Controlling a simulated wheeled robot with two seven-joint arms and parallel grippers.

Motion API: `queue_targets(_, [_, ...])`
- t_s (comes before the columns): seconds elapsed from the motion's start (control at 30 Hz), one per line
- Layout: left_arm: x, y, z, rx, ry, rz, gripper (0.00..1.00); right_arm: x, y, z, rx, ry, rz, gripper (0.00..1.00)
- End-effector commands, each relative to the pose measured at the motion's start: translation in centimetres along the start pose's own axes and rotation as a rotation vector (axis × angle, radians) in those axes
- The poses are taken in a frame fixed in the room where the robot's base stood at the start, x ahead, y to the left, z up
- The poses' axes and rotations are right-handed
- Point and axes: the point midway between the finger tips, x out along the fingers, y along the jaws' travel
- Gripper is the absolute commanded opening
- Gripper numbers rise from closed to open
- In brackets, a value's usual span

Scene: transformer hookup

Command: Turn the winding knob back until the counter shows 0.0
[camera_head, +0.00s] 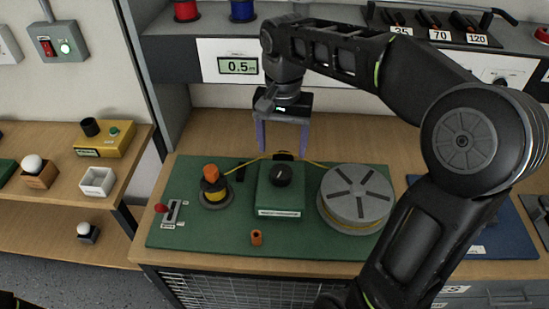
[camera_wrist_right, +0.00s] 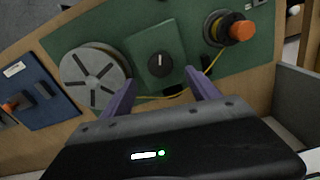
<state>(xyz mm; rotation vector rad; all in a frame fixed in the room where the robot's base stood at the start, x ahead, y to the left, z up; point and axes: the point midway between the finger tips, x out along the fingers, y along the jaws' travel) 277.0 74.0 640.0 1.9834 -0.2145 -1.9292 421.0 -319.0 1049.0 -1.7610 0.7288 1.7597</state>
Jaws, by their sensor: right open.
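The counter (camera_head: 238,66) is a small grey display that reads 0.5. A round black knob (camera_head: 281,175) with a pale pointer mark sits on a green box (camera_head: 280,200) on the green board; its label is too small to read. My right gripper (camera_head: 283,142) is open and empty, with purple fingers pointing down above and behind the green box. In the right wrist view the black knob (camera_wrist_right: 160,61) shows just beyond the gap between the fingertips (camera_wrist_right: 160,78), apart from them. My left gripper is not in view.
Left of the box stands a wire spool with an orange top (camera_head: 211,173); right is a large grey slotted reel (camera_head: 356,195). Yellow wire runs behind the box between them. A red-tipped lever (camera_head: 161,208) and a small orange piece (camera_head: 256,238) are on the board (camera_head: 300,237).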

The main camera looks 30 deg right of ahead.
Motion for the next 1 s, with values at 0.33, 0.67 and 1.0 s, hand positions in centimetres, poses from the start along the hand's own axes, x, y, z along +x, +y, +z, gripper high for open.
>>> queue_targets(0.33, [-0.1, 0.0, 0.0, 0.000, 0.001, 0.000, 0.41, 1.0, 0.0, 0.0, 0.000, -0.001, 0.001, 0.70])
queue_targets(0.67, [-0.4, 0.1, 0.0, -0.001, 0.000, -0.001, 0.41, 5.9, 0.1, 0.1, 0.000, -0.004, 0.003, 0.70])
queue_targets(1.0, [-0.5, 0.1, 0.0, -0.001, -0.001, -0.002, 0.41, 7.9, 0.0, 0.0, -0.001, 0.000, -0.001, 0.70])
